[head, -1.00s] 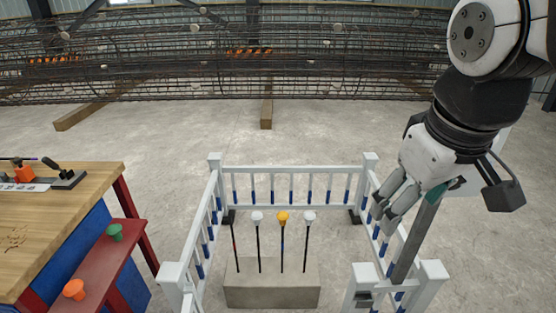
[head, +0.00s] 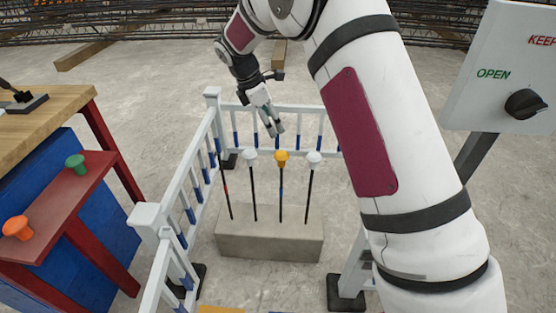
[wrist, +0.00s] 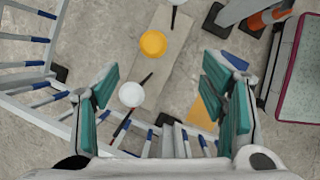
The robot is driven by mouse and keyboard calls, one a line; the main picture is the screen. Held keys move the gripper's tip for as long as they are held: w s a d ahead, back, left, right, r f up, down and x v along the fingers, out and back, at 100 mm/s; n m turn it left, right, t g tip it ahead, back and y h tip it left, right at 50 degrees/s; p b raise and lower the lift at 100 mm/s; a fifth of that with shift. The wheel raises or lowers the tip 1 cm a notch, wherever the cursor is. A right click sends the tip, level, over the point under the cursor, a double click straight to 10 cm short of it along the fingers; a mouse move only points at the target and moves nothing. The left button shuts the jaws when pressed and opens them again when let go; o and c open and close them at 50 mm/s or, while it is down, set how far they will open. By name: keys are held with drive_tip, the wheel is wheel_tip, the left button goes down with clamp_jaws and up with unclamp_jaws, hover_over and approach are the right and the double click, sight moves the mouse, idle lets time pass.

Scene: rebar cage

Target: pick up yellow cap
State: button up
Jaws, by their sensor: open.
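The yellow cap (head: 281,157) sits on top of an upright rod in a concrete block (head: 270,242). White caps stand on either side of it, one on the left (head: 249,156) and one on the right (head: 314,159). My gripper (head: 274,130) is above and just behind the caps in the head view, open and empty. In the wrist view the yellow cap (wrist: 153,43) lies ahead of the open fingers (wrist: 165,100), near the upper middle. A white cap (wrist: 131,94) shows between the fingers, left of centre. I cannot tell its height relative to them.
A white railing (head: 205,165) with blue-banded bars surrounds the block. A red shelf (head: 75,195) at left holds a green cap (head: 75,163) and an orange cap (head: 17,228). A sign panel (head: 505,75) with a black knob stands at right.

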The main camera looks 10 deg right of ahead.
drive_tip(key=n+b, duration=0.1)
approach(281, 153)
drive_tip(key=b+x, duration=0.1)
drive_tip(key=x, duration=0.4)
drive_tip(key=shift+w+f+b, duration=0.2)
drive_tip(key=shift+f+b, duration=0.15)
drive_tip(key=shift+f, duration=0.05)
drive_tip(key=shift+b+x, duration=1.2)
drive_tip(key=shift+x, duration=2)
drive_tip(key=shift+d+r, duration=0.1)
drive_tip(key=shift+d, duration=0.05)
drive_tip(key=shift+s, duration=0.1)
drive_tip(key=shift+c, duration=0.6)
drive_tip(key=c, duration=0.8)
